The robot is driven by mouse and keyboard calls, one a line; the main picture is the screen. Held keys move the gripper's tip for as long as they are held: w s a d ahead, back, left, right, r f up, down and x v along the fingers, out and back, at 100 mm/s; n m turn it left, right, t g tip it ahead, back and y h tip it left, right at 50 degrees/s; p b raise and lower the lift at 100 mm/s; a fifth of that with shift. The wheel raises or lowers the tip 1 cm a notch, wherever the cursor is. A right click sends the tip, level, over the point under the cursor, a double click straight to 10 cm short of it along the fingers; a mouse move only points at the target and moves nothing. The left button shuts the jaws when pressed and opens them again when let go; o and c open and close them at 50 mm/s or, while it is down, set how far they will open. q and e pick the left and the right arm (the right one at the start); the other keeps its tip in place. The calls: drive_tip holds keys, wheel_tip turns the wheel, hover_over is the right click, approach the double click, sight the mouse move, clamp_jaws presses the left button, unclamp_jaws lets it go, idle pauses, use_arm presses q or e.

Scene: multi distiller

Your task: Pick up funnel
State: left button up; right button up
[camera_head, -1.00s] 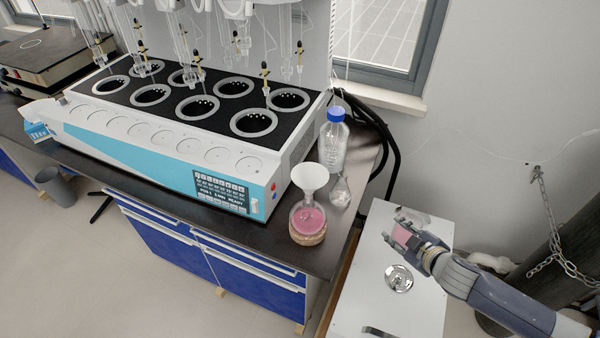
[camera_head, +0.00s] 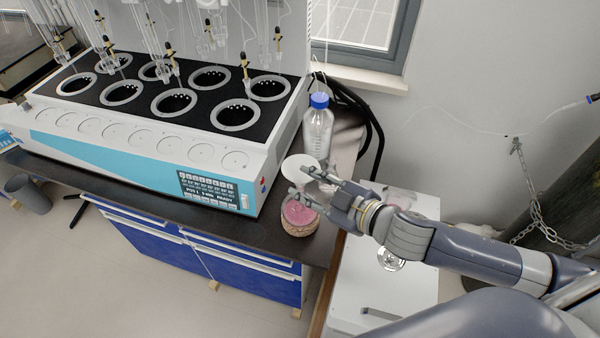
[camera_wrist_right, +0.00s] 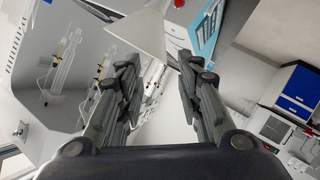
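The white funnel (camera_head: 300,168) sits in the mouth of a round flask with pink liquid (camera_head: 299,214) on the dark bench. In the right wrist view the funnel (camera_wrist_right: 140,30) shows as a pale cone just ahead of the fingers. My right gripper (camera_head: 300,184) is at the funnel's right side, its fingers apart near the funnel's lower part. In the right wrist view the gripper (camera_wrist_right: 157,70) is open, with a clear gap between the fingers. I cannot tell whether a finger touches the funnel. My left gripper is in neither view.
The flask stands on a cork-coloured ring near the bench edge. A blue-capped bottle (camera_head: 318,128) stands close behind the funnel. The large distiller (camera_head: 150,140) fills the bench to the left. A white cabinet top (camera_head: 385,290) lies right of the bench.

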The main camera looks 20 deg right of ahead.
sight(286, 174)
drive_tip(key=p+x, duration=0.1)
drive_tip(key=x, duration=0.4)
drive_tip(key=shift+r+p, duration=0.1)
drive_tip(key=shift+p, duration=0.2)
drive_tip(key=shift+w+a+f, duration=0.3)
drive_tip(key=shift+w+f, duration=0.05)
drive_tip(key=shift+w, duration=0.15)
drive_tip(key=shift+s, duration=0.1)
clamp_jaws()
